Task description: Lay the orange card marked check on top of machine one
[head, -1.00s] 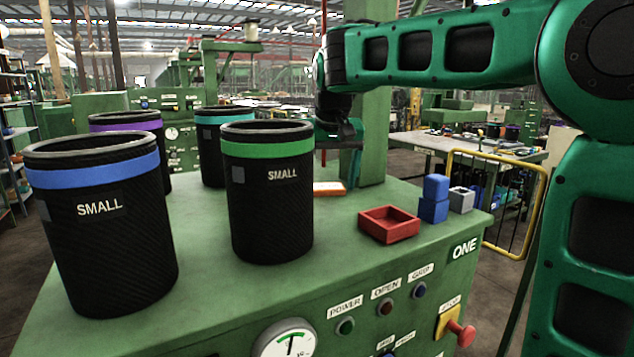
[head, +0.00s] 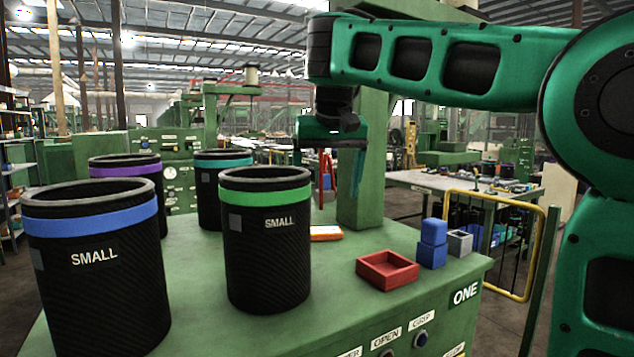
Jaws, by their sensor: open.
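The orange card (head: 326,233) lies flat on the green top of machine one (head: 345,285), behind the red tray and right of the green-banded sleeve, which may hide its left end. Its marking is too small to read. My gripper (head: 328,196) hangs above the card, pointing down, with its fingers apart and nothing between them. The ONE label shows at the machine's front right corner.
Black sleeves with green (head: 266,245), blue (head: 95,270), teal (head: 207,200) and purple (head: 125,168) bands stand on the left. A red tray (head: 387,268), stacked blue blocks (head: 433,243) and a grey block (head: 459,243) sit right. A green post (head: 362,200) rises behind.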

